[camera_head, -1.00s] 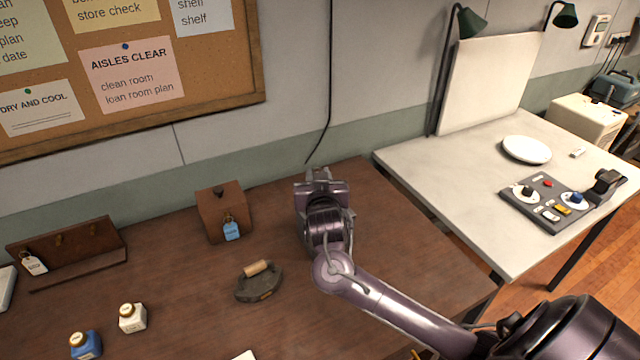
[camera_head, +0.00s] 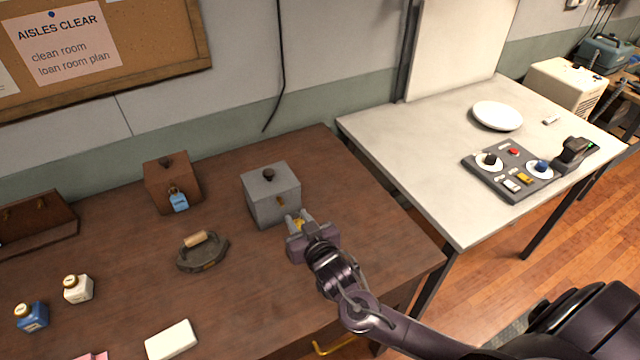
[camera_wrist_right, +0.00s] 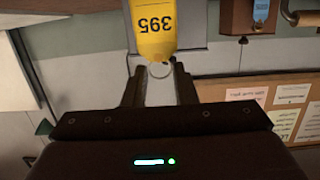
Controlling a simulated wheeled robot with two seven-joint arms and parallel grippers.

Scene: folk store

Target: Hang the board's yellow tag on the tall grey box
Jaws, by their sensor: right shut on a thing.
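The grey box (camera_head: 268,204) stands on the brown table with a dark knob on its lid and a small brass-coloured hook (camera_head: 281,201) on its front. My right gripper (camera_head: 300,224) is just in front of the box, shut on the yellow tag (camera_head: 298,222). The tag appears apart from the hook. The brown board (camera_head: 40,225) is at the left edge, partly cut off. My left gripper is out of view.
A brown box (camera_head: 165,190) with a blue tag (camera_head: 179,201) stands left of the grey box. A dark iron (camera_head: 203,254), a white bottle (camera_head: 78,289) and a blue bottle (camera_head: 32,316) are nearer. A white table (camera_head: 410,150) is at right.

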